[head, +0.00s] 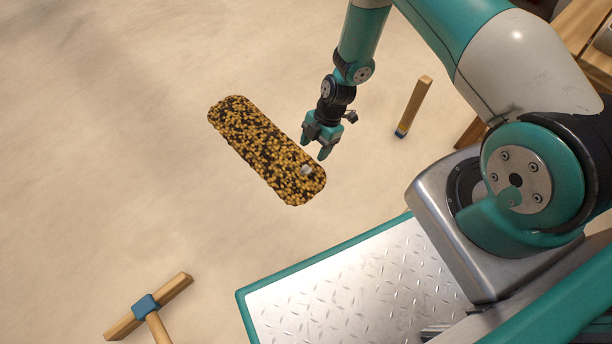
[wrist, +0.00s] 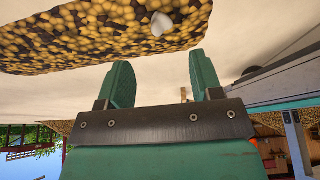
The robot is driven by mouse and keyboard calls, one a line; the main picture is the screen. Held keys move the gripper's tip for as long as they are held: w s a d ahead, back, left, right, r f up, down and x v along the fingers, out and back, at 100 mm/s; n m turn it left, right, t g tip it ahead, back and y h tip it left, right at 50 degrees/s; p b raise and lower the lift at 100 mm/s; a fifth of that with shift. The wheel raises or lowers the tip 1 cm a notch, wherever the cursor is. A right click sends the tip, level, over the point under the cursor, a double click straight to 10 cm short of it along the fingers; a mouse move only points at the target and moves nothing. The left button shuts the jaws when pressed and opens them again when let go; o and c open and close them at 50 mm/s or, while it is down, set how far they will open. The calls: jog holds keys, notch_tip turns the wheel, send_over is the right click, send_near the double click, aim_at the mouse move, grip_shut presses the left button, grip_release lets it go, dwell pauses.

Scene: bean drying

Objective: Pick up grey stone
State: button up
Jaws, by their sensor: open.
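The grey stone (head: 306,170) is small and pale and lies on the bed of yellow-brown beans (head: 255,145), near its lower right end in the head view. In the wrist view the stone (wrist: 161,23) sits at the top middle, on the beans (wrist: 95,28). My gripper (head: 315,150) is above the right side of the bean bed, close to the stone, apart from it. Its two teal fingers (wrist: 158,80) are spread with nothing between them. The stone lies beyond the fingertips in the wrist view.
A short wooden piece with a blue and yellow end (head: 413,108) is on the floor at right. A wooden tool with a blue joint (head: 146,305) lies at lower left. My metal-topped base fills the lower right. The pale floor at left is clear.

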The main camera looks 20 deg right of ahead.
aim_at(307, 168)
jog(key=b+x, duration=0.1)
jog(key=x, duration=0.2)
jog(key=shift+a+f, duration=0.1)
jog(key=shift+f, duration=0.1)
jog(key=b+x, duration=0.5)
jog(key=shift+s+a, duration=0.1)
jog(key=shift+s, duration=0.1)
jog(key=shift+r, duration=0.1)
jog(key=c, duration=1)
